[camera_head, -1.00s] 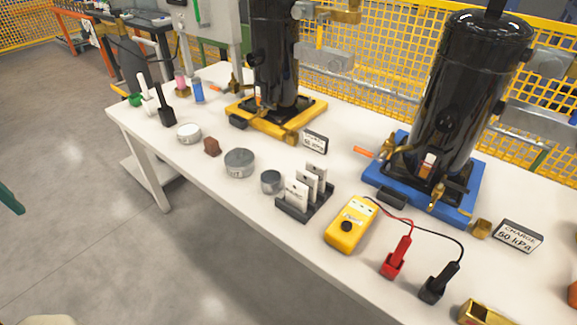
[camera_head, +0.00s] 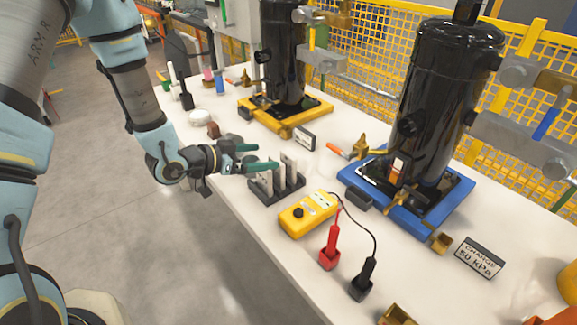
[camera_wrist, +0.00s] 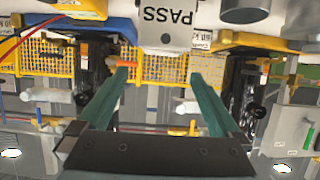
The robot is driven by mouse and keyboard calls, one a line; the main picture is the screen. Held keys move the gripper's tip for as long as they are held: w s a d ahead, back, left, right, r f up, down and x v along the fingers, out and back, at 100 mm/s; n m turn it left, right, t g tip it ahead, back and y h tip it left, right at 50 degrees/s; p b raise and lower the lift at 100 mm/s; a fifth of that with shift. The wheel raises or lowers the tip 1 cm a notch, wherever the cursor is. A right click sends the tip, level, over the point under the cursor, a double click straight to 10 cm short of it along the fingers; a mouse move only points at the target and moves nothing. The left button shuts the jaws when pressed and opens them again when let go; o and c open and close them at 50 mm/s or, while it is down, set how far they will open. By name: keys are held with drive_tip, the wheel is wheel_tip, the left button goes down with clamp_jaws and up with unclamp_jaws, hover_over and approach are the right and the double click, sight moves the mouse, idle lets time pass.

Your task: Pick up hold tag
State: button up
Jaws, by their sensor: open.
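Three white tags stand upright in a dark slotted rack (camera_head: 263,196) near the table's front edge. The front tag (camera_head: 262,184) is the nearest to my gripper in the head view. In the wrist view, a white tag (camera_wrist: 163,32) with a small hole reads "PASS" at the top of the picture. I cannot make out which tag is the hold tag. My gripper (camera_head: 252,157) has its green fingers apart at the left of the rack, close to the tags. The fingers also show in the wrist view (camera_wrist: 158,76), with nothing between them.
A yellow meter (camera_head: 308,213) with red and black probes lies right of the rack. Black compressors stand behind on a yellow base (camera_head: 283,128) and a blue base (camera_head: 398,218). A small sign (camera_head: 304,138) stands behind the rack.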

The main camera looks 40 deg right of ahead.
sight(287, 154)
drive_tip(key=p+x, duration=0.3)
drive_tip(key=x, duration=0.5)
drive_tip(key=shift+w+d+f, duration=0.1)
drive_tip(key=shift+w+f, duration=0.05)
drive_tip(key=shift+f, duration=0.05)
clamp_jaws()
idle(0.7)
